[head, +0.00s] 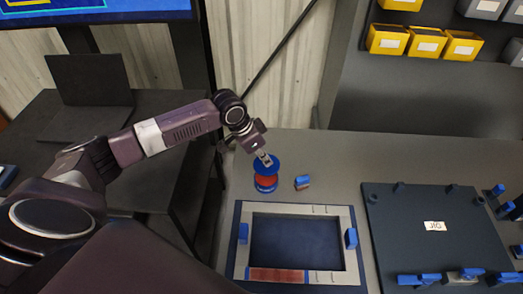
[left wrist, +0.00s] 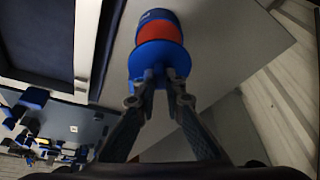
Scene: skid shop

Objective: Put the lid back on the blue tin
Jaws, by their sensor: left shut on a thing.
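The blue tin (head: 265,187) with a red band stands on the grey bench, left of its middle. A round blue lid (head: 265,168) is just over it. My left gripper (head: 264,158) is above the lid and shut on its middle. In the left wrist view the fingertips (left wrist: 161,80) close on a small blue part at the lid's middle (left wrist: 158,53), with the tin (left wrist: 159,16) beyond. The lid hides part of the tin, and I cannot tell whether they touch. My right gripper is not in view.
A light frame with blue clamps (head: 346,215) lies in front, and a dark JIG board (head: 420,205) to the right. Yellow bins (head: 425,43) hang at the back. The bench behind the tin is clear.

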